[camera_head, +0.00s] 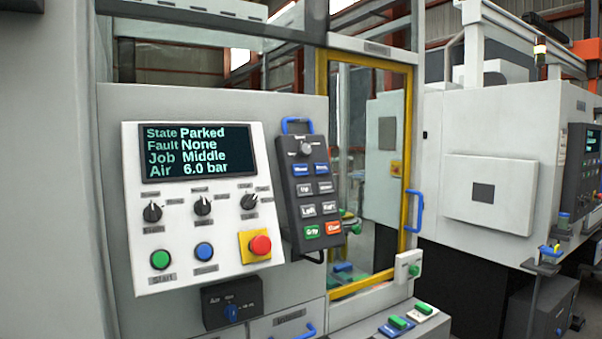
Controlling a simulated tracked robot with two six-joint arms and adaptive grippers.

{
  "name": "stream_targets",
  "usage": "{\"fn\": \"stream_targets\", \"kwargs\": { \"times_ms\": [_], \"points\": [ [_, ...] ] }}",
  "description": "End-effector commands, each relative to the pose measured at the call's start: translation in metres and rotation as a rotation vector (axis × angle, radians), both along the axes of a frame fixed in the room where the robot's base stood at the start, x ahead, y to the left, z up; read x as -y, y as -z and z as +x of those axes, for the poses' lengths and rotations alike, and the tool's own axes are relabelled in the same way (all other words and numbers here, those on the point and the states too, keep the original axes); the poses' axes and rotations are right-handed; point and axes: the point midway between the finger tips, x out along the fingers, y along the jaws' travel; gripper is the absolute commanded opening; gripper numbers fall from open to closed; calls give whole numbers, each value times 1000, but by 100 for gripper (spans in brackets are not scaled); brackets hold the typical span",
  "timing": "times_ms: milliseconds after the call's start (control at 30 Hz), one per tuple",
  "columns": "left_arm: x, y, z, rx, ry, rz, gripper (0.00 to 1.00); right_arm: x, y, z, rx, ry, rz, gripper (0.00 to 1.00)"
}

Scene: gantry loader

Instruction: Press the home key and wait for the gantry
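The control panel (205,277) is at the left. Its display (197,153) reads State Parked, Fault None, Job Middle, Air 6.0 bar. A dark handheld pendant (293,226) hangs beside it with rows of keys. Its top row has a left blue key (301,170) and a right blue key (322,168); their lettering is too small to read surely, so I cannot tell which is the home key. Below are grey keys, then a green key (312,231) and an orange key (333,228). The gantry cannot be clearly made out. Neither gripper is in view.
The panel carries three knobs, a green button (160,259), a blue button (204,251) and a red stop button (260,245). A yellow-framed door (408,150) with a blue handle (415,211) stands right of the pendant. Another machine (490,150) stands farther right.

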Motion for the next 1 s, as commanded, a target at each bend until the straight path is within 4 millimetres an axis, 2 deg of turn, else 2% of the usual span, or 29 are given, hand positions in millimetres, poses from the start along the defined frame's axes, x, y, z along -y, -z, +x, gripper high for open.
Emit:
{"fn": "stream_targets", "kwargs": {
  "times_ms": [267,367,500,533,1000],
  "points": [
    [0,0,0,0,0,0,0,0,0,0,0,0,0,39],
    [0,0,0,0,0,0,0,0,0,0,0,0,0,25],
    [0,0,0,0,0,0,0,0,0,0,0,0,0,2],
    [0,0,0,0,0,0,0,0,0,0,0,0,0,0],
    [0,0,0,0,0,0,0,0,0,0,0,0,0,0]
  ]
}}
